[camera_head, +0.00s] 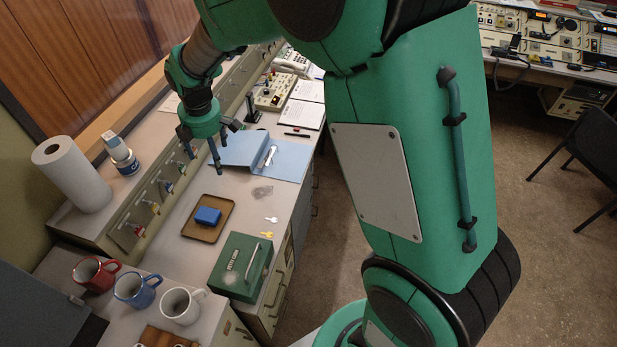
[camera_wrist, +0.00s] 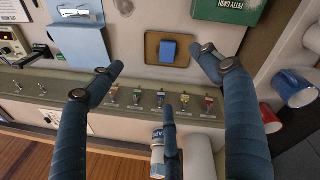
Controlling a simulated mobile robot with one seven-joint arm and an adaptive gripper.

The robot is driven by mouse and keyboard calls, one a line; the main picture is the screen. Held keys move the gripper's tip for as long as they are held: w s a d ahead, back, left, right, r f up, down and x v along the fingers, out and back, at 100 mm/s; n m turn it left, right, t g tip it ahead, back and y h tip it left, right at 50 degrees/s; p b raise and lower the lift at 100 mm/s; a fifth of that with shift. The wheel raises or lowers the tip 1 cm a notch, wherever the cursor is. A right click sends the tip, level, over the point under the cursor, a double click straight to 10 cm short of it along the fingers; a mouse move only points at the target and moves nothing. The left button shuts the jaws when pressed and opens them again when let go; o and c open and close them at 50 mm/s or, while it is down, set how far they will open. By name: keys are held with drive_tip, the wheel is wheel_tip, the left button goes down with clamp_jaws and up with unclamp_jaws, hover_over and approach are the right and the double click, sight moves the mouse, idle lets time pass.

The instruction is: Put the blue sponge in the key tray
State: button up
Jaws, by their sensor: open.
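The blue sponge (camera_head: 207,215) lies in the brown key tray (camera_head: 188,233) on the console desk, in the head view. In the wrist view the sponge (camera_wrist: 168,50) also rests inside the tray (camera_wrist: 151,42), within its rim. My gripper (camera_head: 205,165) is open and empty above the desk, beyond the tray and near the blue folder. Its fingers (camera_wrist: 165,85) are spread wide in the wrist view, with nothing between them. The gripper is clear of the sponge and the tray.
A green petty cash box (camera_head: 240,268) stands near the tray, with loose keys (camera_head: 268,219) on the desk beside it. A blue folder (camera_head: 238,150) lies behind. Several mugs (camera_head: 136,290) stand in front, and a paper roll (camera_head: 72,174) stands at left.

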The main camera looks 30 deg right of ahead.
drive_tip(key=s+d+r+m+t, duration=0.1)
drive_tip(key=s+d+r+m, duration=0.35)
drive_tip(key=s+r, duration=0.4)
drive_tip(key=s+d+r+m+t, duration=0.1)
drive_tip(key=s+d+r+m, duration=0.1)
drive_tip(key=s, duration=0.6)
drive_tip(key=s+d+r+m+t, duration=0.1)
drive_tip(key=s+d+r+m, duration=0.2)
drive_tip(key=s+m, duration=0.4)
drive_tip(key=s+d+r+m, duration=0.2)
drive_tip(key=s+r+m, duration=0.2)
drive_tip(key=s, duration=0.7)
drive_tip(key=shift+d+m+t, duration=0.2)
drive_tip(key=shift+m+t, duration=0.2)
drive_tip(key=shift+m, duration=0.05)
drive_tip(key=shift+f, duration=0.1)
drive_tip(key=shift+f+b, duration=0.55)
drive_tip(key=shift+b, duration=0.05)
